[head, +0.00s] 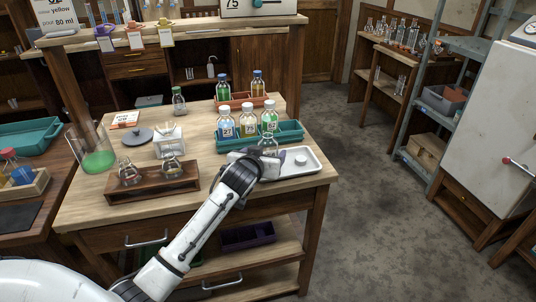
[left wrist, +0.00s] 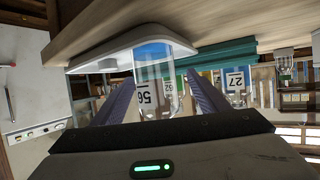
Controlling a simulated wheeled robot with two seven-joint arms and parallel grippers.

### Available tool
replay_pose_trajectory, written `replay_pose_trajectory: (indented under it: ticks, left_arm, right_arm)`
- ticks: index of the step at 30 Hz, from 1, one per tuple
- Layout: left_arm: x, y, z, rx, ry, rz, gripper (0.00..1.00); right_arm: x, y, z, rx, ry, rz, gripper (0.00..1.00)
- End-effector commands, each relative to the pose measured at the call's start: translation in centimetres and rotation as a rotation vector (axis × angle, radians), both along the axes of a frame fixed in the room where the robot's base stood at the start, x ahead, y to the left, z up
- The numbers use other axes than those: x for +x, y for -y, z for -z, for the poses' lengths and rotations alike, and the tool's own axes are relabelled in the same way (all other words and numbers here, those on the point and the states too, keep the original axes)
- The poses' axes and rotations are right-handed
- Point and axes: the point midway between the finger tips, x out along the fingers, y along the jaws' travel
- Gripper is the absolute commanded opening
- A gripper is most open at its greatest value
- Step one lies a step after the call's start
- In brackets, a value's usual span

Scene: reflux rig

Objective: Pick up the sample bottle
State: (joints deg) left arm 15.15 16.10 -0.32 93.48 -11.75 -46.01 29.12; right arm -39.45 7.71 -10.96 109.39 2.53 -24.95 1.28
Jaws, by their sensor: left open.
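A clear glass bottle (head: 268,143) stands at the left end of the white tray (head: 312,162) in the head view. I take it to be the sample bottle. In the left wrist view, which is upside down, a clear bottle with a number label (left wrist: 152,85) shows between the fingers. My left gripper (head: 262,160) is open around or just in front of it, with one finger to each side. I cannot tell whether either finger touches the glass. Its fingers (left wrist: 160,92) partly hide the bottles behind. My right gripper is not in view.
A teal rack (head: 290,134) with several capped, labelled bottles stands right behind the tray. A wooden holder with flasks (head: 152,187) is to the left. A small white disc (head: 300,159) lies on the tray. An orange-brown rack (head: 243,100) stands farther back.

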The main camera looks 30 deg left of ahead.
Motion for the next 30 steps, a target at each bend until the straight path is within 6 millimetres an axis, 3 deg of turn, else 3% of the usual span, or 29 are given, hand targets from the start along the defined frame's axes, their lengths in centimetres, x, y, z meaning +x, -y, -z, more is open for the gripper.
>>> replay_pose_trajectory:
  ticks: [9,19,28,30]
  left_arm:
    - [3.4,-0.8,1.8,0.001,-0.002,0.001,0.68]
    - [3.9,-0.9,2.1,0.001,-0.001,0.002,0.68]
    - [3.9,-0.9,2.1,0.001,-0.001,0.000,0.19]
    - [3.9,-0.9,2.0,0.001,0.001,0.001,0.19]
  right_arm:
    - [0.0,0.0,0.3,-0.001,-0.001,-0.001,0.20]
    - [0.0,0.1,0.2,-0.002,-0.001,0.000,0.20]
    - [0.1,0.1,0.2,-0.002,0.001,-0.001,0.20]
    - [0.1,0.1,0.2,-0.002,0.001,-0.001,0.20]
